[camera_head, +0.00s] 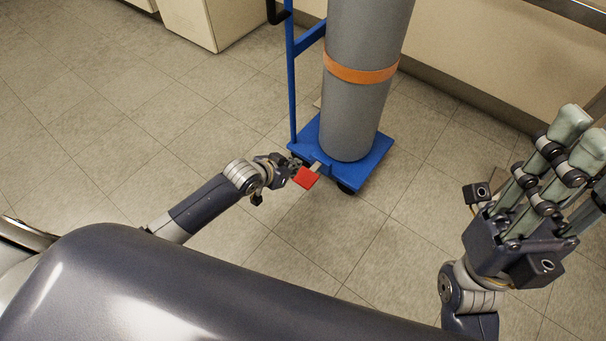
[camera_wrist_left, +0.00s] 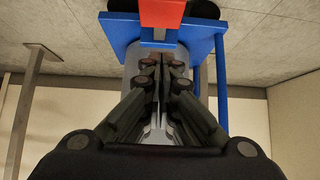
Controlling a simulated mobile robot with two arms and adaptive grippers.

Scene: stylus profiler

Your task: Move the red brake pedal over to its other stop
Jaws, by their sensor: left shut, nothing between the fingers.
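The red brake pedal (camera_head: 306,178) sticks out from the front edge of the blue trolley base (camera_head: 376,155), low over the floor. It also shows at the top of the left wrist view (camera_wrist_left: 161,13), against the blue base (camera_wrist_left: 122,32). My left gripper (camera_head: 295,164) is shut and empty, close beside the pedal on its left. In the left wrist view its closed fingers (camera_wrist_left: 161,66) lie below the pedal, with a small gap in the picture. I cannot tell whether they touch it. My right gripper (camera_head: 582,145) is raised at the right, fingers extended and apart, far from the pedal.
A tall grey cylinder (camera_head: 360,110) with an orange band (camera_head: 360,75) stands on the trolley, beside its blue upright frame (camera_head: 291,85). A cream cabinet (camera_head: 215,20) stands at the back, with a wall or counter behind right. The tiled floor (camera_head: 110,130) is clear at left.

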